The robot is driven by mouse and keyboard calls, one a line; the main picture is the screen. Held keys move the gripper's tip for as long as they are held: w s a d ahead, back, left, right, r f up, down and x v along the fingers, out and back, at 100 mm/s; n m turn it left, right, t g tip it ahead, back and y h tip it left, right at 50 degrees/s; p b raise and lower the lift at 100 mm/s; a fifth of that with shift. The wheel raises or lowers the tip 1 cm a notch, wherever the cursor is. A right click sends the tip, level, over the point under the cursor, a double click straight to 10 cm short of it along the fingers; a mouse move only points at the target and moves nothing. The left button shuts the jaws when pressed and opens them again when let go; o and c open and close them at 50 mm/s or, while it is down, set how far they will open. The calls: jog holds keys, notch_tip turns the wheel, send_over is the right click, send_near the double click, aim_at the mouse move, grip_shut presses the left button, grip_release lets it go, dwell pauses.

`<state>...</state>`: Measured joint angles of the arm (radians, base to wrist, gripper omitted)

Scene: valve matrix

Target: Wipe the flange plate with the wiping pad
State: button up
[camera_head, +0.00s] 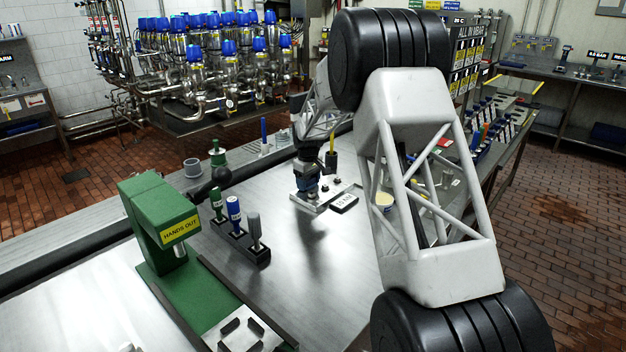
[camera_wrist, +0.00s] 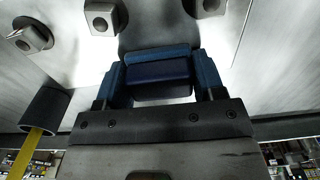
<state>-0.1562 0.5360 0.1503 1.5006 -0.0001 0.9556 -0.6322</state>
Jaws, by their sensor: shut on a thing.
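My gripper (camera_head: 306,190) points down over the left part of the flange plate (camera_head: 347,186), a small light metal plate on the steel bench. In the wrist view, the blue fingers of my gripper (camera_wrist: 160,76) are shut on a dark blue block, the wiping pad (camera_wrist: 158,73). The flange plate (camera_wrist: 150,28) lies beneath and beyond it, with several bolt heads (camera_wrist: 102,17) standing up. The pad is low over the plate; whether it touches the surface cannot be told. In the head view, the pad is hard to separate from my gripper.
A dark holder with a yellow-handled tool (camera_head: 331,158) stands close behind the plate. A black label (camera_head: 343,203) lies at its front. A rack of upright tools (camera_head: 238,240) and a green press (camera_head: 160,222) stand at left. The bench's front middle is bare.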

jog(key=shift+s+a, duration=1.15)
notch_tip(320, 180, up, 8)
jog(key=shift+r, duration=0.15)
jog(key=shift+w+d, duration=0.15)
jog(key=w+d, duration=0.5)
jog(key=shift+w+d, duration=0.25)
jog(key=shift+w, duration=0.05)
jog(key=shift+f, duration=0.25)
